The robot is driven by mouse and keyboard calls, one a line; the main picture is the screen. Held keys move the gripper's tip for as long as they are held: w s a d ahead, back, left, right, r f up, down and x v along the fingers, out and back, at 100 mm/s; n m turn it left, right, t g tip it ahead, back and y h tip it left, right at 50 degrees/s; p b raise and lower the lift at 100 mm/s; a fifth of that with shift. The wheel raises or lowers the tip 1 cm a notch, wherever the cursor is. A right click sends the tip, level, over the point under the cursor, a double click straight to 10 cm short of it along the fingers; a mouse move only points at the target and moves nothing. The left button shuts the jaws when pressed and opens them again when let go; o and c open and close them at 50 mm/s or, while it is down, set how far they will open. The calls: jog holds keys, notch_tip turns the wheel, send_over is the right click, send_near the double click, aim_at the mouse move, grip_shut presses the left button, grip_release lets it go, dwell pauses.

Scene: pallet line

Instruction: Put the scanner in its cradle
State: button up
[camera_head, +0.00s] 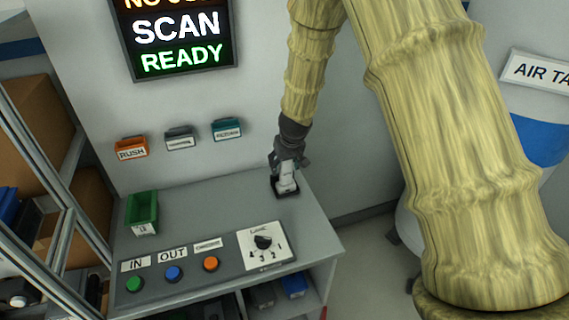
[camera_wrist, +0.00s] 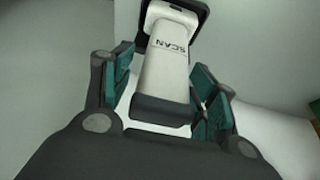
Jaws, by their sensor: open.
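The scanner (camera_wrist: 172,58) is a white body marked SCAN with a dark grey near end. In the wrist view it lies between the two teal-padded fingers of my gripper (camera_wrist: 163,92). The fingers stand apart, with a visible gap on the left side; on the right the finger is close to the scanner. The black cradle (camera_wrist: 196,7) surrounds the scanner's far end. In the head view the white scanner (camera_head: 286,175) stands in the dark cradle (camera_head: 285,191) on the bench, with my gripper (camera_head: 287,163) just above and around its top. The depth of its seating is hard to see.
The grey bench (camera_head: 215,213) is clear around the cradle. A green bin (camera_head: 142,209) stands at its left. A sloped panel with buttons and a dial (camera_head: 263,242) runs along the front. Small labelled wall bins (camera_head: 180,138) hang behind.

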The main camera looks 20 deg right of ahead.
jog(key=b+v, duration=0.2)
jog(key=v, duration=1)
jog(key=shift+b, duration=0.3)
